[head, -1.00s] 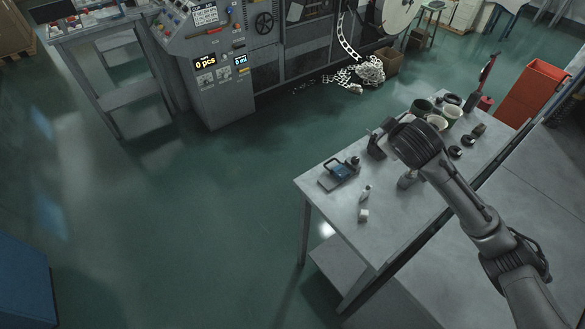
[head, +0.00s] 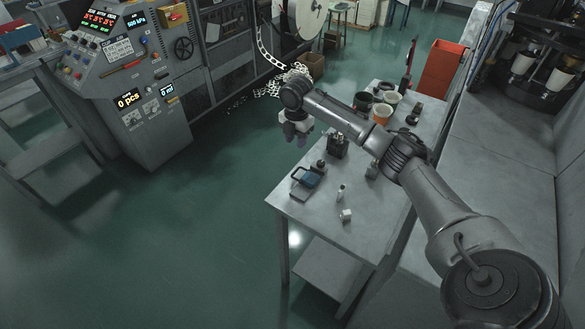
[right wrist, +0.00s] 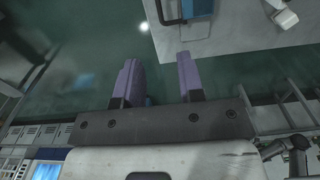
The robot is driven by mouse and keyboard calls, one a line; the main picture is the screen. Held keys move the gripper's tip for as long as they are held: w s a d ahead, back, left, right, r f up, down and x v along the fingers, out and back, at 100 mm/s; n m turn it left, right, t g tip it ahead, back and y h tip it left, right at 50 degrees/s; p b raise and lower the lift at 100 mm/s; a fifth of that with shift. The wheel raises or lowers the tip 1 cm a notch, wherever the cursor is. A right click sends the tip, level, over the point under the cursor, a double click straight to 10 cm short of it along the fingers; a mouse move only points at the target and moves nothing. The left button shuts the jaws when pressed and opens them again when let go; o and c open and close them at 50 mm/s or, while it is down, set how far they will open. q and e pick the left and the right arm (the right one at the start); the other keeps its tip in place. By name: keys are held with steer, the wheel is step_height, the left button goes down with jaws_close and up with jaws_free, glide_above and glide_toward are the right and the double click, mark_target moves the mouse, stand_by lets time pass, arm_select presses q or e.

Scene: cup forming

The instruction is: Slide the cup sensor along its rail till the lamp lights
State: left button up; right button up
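My right gripper (head: 296,138) hangs past the far left edge of the workbench, over the floor. In the right wrist view its two purple fingers (right wrist: 157,65) stand apart with nothing between them. A corner of the bench top with a blue-topped item shows beyond the fingertips. I cannot make out the cup sensor, its rail or its lamp for certain in either view. A dark machine with white cups (head: 524,63) stands at the upper right of the head view, partly cut off. My left gripper is not in view.
The grey workbench (head: 318,209) carries a blue-topped device (head: 306,177), a small white block (head: 346,215), cup-like containers (head: 381,113) and other small items. A control cabinet (head: 150,125) stands at the left, an orange-red bin (head: 441,68) behind. Green floor lies open between.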

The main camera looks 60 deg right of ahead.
mark_target(296, 171)
step_height(296, 171, down, 12)
steer(key=shift+r+b, duration=0.1)
steer(key=shift+b, duration=0.85)
steer(key=shift+f, duration=0.95)
steer(key=shift+c, duration=0.3)
steer(key=c, duration=0.5)
jaws_close()
